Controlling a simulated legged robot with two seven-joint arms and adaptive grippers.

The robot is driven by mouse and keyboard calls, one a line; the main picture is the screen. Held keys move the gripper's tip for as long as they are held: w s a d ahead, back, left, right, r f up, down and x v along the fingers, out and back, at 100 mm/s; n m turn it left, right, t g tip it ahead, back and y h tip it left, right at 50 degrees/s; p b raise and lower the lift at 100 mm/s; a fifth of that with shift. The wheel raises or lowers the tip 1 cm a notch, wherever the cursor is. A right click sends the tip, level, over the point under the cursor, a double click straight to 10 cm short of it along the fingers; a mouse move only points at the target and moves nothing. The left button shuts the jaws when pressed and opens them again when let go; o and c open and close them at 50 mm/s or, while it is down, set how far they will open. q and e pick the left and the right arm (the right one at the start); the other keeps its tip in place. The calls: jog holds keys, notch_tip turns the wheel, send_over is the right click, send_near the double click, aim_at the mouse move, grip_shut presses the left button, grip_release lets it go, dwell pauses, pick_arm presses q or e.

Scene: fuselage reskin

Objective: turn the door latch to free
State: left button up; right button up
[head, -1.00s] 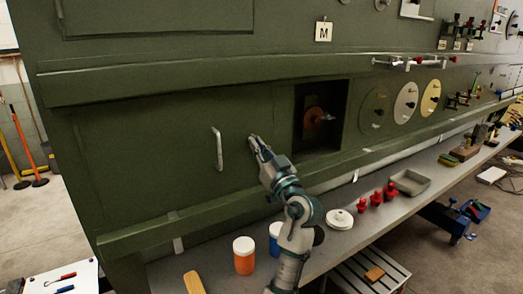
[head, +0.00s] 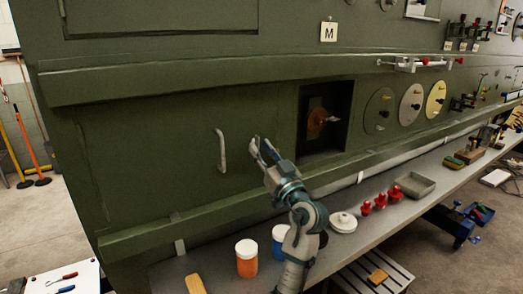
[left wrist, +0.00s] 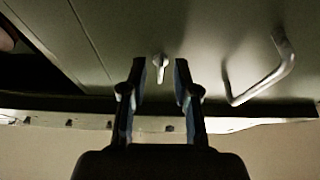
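The door latch (left wrist: 160,66) is a small pale lever on the green door panel (head: 150,165). In the left wrist view it shows between and beyond the fingertips, its narrow end pointing down in the picture. My left gripper (left wrist: 160,85) is open and empty, its fingers on either side of the latch in that view; I cannot tell whether either touches it. In the head view my left gripper (head: 258,146) is close to the panel and hides the latch. A pale door handle (head: 221,150) is to its left; it also shows in the left wrist view (left wrist: 265,78). My right gripper is not in view.
A dark square recess with an orange-brown round part (head: 318,122) lies right of my gripper. Below, the bench holds an orange jar (head: 246,260), a blue jar (head: 279,238), a white disc (head: 343,222), red pieces (head: 380,200) and a grey tray (head: 414,186). A ledge runs above the door.

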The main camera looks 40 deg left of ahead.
pick_arm(q)
jog(key=v, duration=1.1)
jog(key=shift+w+f, duration=0.15)
jog(key=shift+f, duration=0.15)
